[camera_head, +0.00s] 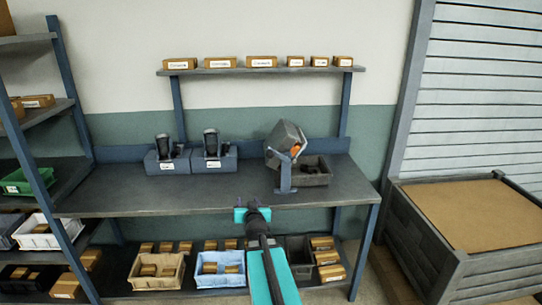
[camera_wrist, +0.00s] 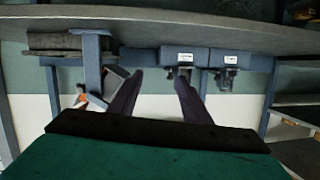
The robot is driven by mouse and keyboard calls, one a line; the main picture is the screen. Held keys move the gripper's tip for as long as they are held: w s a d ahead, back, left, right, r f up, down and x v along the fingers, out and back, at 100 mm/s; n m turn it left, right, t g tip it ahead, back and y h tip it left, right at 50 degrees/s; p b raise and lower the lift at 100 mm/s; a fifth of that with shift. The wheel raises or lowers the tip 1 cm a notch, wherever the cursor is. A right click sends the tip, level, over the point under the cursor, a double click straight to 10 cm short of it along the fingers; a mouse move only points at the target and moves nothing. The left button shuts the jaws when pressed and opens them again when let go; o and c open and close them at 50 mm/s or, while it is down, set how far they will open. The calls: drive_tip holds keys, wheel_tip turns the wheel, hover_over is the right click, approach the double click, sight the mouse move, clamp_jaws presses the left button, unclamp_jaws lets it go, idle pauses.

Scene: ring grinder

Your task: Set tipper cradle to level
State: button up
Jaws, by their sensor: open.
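The tipper cradle (camera_head: 287,138) is a grey box on a blue-grey stand (camera_head: 284,181) at the right of the bench. It is visibly tilted, and an orange part shows at its lower right. In the wrist view, which is upside down, the cradle (camera_wrist: 110,82) is at the left, partly hidden by a finger. My gripper (camera_head: 251,209) is in front of the bench's front edge, lower than the cradle and apart from it. In the wrist view my gripper (camera_wrist: 160,76) has its two dark fingers spread with nothing held between them.
A dark bin (camera_head: 318,178) sits beside the stand. Two blue-grey holders with dark cups (camera_head: 166,160) (camera_head: 213,158) stand left on the bench (camera_head: 120,197). Boxes line the upper shelf (camera_head: 270,71). A shelving rack is left, a large crate (camera_head: 445,255) right. The bench middle is clear.

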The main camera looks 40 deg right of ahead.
sight(271, 155)
drive_tip(key=s+d+r+m+h, duration=0.1)
drive_tip(key=s+d+r+h, duration=0.1)
drive_tip(key=d+r, duration=0.2)
drive_tip(key=s+d+r+m+h, duration=0.1)
drive_tip(key=d+r, duration=0.3)
drive_tip(key=r, duration=0.4)
drive_tip(key=shift+s+d+r+t+h, duration=0.3)
drive_tip(key=shift+s+d+r+h, duration=0.1)
drive_tip(key=shift+s+h, duration=0.4)
drive_tip(key=shift+w+d+f, duration=0.1)
drive_tip(key=shift+w, duration=0.1)
drive_tip(key=shift+p+x, duration=1.25)
drive_tip(key=shift+x, duration=5.45)
drive_tip(key=shift+w, duration=0.1)
